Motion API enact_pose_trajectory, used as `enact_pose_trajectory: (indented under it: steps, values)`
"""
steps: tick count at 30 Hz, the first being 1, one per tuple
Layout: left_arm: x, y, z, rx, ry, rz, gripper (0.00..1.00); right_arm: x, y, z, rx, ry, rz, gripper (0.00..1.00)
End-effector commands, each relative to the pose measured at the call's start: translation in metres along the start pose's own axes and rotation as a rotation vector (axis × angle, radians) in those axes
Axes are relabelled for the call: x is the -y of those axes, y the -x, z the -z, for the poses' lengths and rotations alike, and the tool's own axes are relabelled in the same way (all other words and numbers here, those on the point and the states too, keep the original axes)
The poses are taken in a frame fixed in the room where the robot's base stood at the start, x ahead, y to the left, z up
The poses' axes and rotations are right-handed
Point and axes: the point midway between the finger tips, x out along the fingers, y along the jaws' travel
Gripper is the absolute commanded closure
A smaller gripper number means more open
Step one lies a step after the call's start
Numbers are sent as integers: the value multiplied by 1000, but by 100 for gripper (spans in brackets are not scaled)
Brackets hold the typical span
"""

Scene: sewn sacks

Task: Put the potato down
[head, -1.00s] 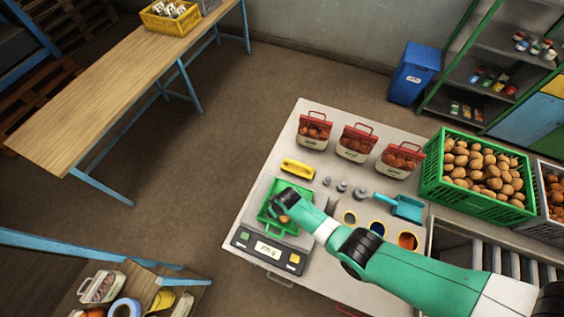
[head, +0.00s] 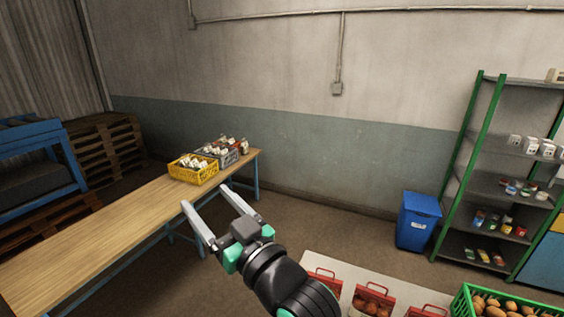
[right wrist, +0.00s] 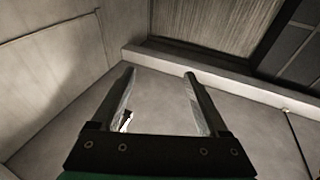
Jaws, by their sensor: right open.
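My right gripper (head: 204,196) is raised in the head view, with its two fingers spread and nothing between them. It also shows open and empty in the right wrist view (right wrist: 160,73), against bare walls or ceiling. The green tray and the scale are outside both views now, so I cannot see a potato there. A green crate (head: 461,305) with several potatoes (head: 505,303) is cut off at the lower right of the head view. My left gripper is not in view.
Red-topped sacks (head: 372,300) stand on the pale table (head: 318,260) at the bottom. A wooden table (head: 100,235) at left holds a yellow crate (head: 193,176). A blue bin (head: 418,222) and green-framed shelf (head: 488,150) stand at right. Air around the gripper is clear.

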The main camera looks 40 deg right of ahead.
Motion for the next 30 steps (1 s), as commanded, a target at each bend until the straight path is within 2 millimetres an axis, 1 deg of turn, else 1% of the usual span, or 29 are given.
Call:
enact_pose_trajectory:
  steps: [1, 2, 3, 5, 6, 9, 11, 13, 30]
  values:
    - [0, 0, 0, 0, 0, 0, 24, 3, 19, 56, -134, 2, 5, 22]
    - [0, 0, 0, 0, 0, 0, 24, 4, 32, 84, -208, 3, 7, 22]
    - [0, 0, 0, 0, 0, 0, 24, 5, 52, 119, -301, 3, 10, 22]
    - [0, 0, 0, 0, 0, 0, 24, 7, 81, 160, -419, 5, 13, 22]
    - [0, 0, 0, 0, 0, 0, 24, 8, 99, 180, -484, 5, 15, 22]
    - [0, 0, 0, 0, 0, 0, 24, 9, 130, 211, -588, 6, 17, 22]
    - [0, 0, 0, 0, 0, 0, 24, 9, 139, 219, -617, 6, 18, 22]
    - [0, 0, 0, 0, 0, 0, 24, 10, 142, 221, -627, 6, 18, 22]
    - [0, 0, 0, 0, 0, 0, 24, 9, 140, 220, -622, 6, 18, 22]
